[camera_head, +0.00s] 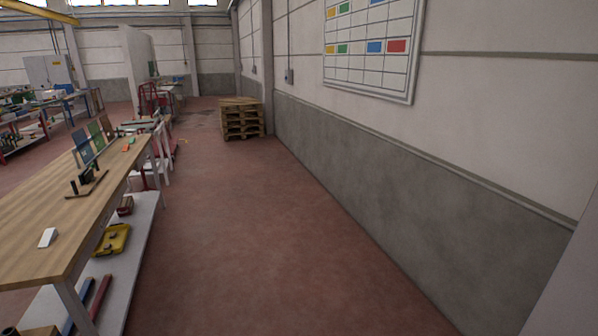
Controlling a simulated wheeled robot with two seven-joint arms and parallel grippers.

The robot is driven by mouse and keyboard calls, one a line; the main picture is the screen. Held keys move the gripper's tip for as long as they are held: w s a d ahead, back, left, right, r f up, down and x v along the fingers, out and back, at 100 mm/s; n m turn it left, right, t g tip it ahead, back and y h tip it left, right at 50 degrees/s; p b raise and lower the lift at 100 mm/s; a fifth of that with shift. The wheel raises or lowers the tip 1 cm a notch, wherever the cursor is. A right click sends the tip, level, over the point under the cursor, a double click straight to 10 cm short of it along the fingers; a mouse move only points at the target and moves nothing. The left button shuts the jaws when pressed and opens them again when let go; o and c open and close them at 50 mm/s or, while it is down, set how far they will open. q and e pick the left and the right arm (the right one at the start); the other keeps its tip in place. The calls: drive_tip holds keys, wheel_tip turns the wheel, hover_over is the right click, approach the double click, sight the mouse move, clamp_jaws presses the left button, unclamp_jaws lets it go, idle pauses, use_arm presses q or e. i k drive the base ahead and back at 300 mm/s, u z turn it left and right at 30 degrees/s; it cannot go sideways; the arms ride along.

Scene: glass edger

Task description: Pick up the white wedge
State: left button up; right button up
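The white wedge (47,238) lies on the near end of a wooden-topped workbench (32,264) at the left of the head view. It is small and close to the bench's right edge, with bare wood around it. Neither of my grippers shows in this view, and nothing is touching the wedge.
A dark fixture on a brown board (88,185) and upright coloured panels (90,142) stand farther along the bench. A yellow tray (112,240) is on the lower shelf. Wooden pallets (242,118) stand ahead. The red floor between bench and right wall is clear.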

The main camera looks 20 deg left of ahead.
sight(50, 234)
drive_tip(key=u, duration=0.9)
drive_tip(key=i, duration=1)
drive_tip(key=u, duration=0.8)
drive_tip(key=i, duration=1.3)
drive_tip(key=u, duration=0.1)
